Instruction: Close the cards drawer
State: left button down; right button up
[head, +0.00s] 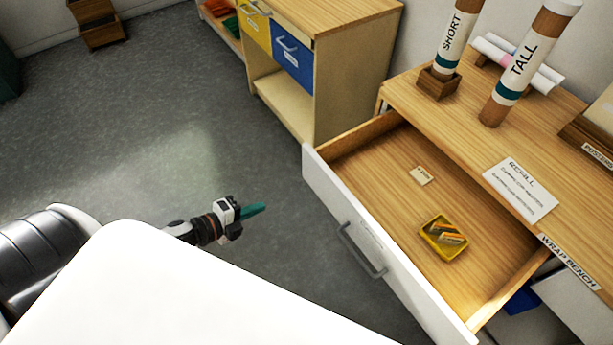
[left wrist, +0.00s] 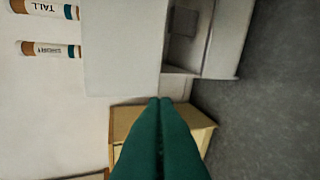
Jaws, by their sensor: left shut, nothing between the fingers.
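The drawer (head: 322,178) stands pulled far out of the wrap bench, with a white front and a grey bar handle (head: 360,250). My left gripper (head: 254,209) is shut and empty, with green fingers. It is to the left of the drawer front, apart from the handle. Its closed fingers also show in the left wrist view (left wrist: 160,101). I cannot clearly make out the drawer in the left wrist view. My right gripper is not in view.
The wrap bench top (head: 440,112) carries the SHORT tube (head: 455,35), the TALL tube (head: 524,65) and a REFILL sheet (head: 520,190). A wooden cabinet (head: 345,55) with blue and yellow fronts stands behind. Grey floor (head: 150,120) is clear left of the drawer.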

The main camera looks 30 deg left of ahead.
aim_at(316, 181)
pick_arm(q)
jog(key=w+d+p, duration=0.1)
jog(key=w+d, duration=0.2)
jog(key=w, duration=0.1)
jog(key=w+d+m+h, duration=0.1)
jog(key=w+d, duration=0.1)
jog(key=w, duration=0.2)
jog(key=w+d+m+p, duration=0.1)
jog(key=w+d, duration=0.2)
jog(key=w, duration=0.1)
jog(key=shift+d+r+p, duration=0.3)
jog(key=shift+r, duration=0.05)
jog(key=shift+s, duration=0.1)
